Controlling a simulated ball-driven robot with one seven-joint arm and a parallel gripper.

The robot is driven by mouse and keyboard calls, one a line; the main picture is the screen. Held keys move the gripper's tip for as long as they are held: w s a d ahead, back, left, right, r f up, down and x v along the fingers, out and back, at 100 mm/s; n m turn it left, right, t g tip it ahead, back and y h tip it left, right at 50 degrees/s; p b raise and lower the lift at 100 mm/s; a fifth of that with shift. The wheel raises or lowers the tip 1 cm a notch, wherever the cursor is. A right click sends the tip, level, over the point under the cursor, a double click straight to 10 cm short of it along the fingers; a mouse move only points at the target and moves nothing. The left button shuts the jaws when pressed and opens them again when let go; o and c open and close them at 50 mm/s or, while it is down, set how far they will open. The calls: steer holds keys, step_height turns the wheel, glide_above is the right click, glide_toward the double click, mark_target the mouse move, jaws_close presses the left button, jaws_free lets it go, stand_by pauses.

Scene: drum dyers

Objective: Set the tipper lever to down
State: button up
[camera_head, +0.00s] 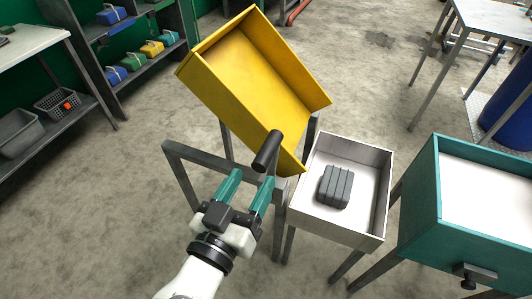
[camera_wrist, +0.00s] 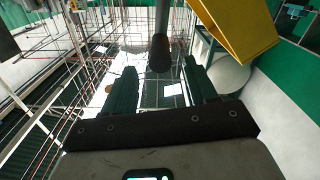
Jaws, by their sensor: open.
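The tipper is a yellow tray (camera_head: 262,75) on a grey metal stand, tilted down toward the right in the head view. Its lever has a black cylindrical handle (camera_head: 267,151), which sticks up at the tray's lower near side. My gripper (camera_head: 252,178) is open, its two teal fingers pointing toward the handle from the near side. In the wrist view the handle (camera_wrist: 159,53) shows between and beyond the fingertips (camera_wrist: 161,67), with nothing gripped. The yellow tray (camera_wrist: 240,28) also shows at the wrist view's upper right. Contact between fingers and lever cannot be told.
A white bin (camera_head: 378,190) holding a dark grey ribbed block (camera_head: 335,186) stands right of the tipper. A teal-sided box (camera_head: 420,205) is farther right. Shelves with coloured cases (camera_head: 117,74) stand at upper left. The floor (camera_head: 90,200) at left is clear.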

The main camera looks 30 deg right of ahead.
mark_target(264, 159)
steer(key=p+x, duration=0.1)
steer(key=x, duration=0.6)
steer(key=shift+c, duration=0.3)
steer(key=shift+a, duration=0.1)
jaws_close()
